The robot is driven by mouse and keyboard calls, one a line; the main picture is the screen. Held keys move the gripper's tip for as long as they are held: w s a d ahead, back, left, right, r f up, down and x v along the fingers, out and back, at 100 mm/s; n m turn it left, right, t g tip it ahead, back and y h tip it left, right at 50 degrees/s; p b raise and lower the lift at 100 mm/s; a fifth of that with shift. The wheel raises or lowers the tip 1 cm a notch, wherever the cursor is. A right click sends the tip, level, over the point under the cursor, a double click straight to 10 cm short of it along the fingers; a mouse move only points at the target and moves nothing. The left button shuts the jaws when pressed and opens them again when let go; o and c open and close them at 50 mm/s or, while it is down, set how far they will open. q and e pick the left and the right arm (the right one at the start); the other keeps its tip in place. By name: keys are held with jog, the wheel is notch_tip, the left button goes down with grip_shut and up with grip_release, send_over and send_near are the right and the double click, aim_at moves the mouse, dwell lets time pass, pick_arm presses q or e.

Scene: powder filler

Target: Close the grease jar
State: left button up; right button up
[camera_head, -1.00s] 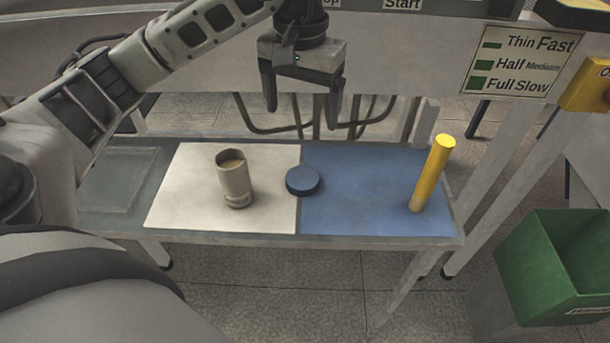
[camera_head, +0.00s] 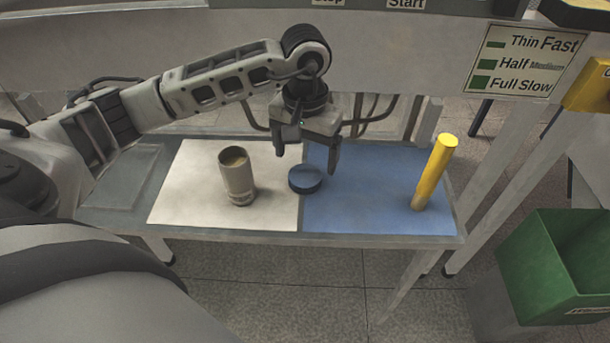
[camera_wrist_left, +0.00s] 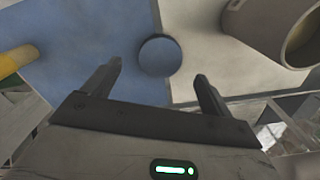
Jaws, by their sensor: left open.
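The grease jar (camera_head: 238,180) is a grey-beige cylinder standing upright on the white half of the small table, with brown content showing at its open top. It also shows in the left wrist view (camera_wrist_left: 294,36) at the top right. Its lid appears to be the dark blue disc (camera_head: 305,179), lying flat where the white and blue halves meet; it shows in the left wrist view (camera_wrist_left: 160,55) beyond the fingertips. My left gripper (camera_head: 306,160) is open and empty, above the disc with its fingers pointing down. My right gripper is not in view.
A yellow cylinder (camera_head: 437,168) with a beige lower end stands on the blue mat (camera_head: 375,210). A green bin (camera_head: 560,262) is at the lower right. A machine frame with slanted posts rises behind the table. The front of the white mat (camera_head: 180,208) is clear.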

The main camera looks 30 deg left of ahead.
aim_at(305, 175)
pick_arm(q)
jog(key=shift+f+p, duration=0.45)
jog(key=shift+f, duration=2.2)
jog(key=c, duration=1.1)
jog(key=shift+c, duration=0.2)
jog(key=shift+r, duration=0.2)
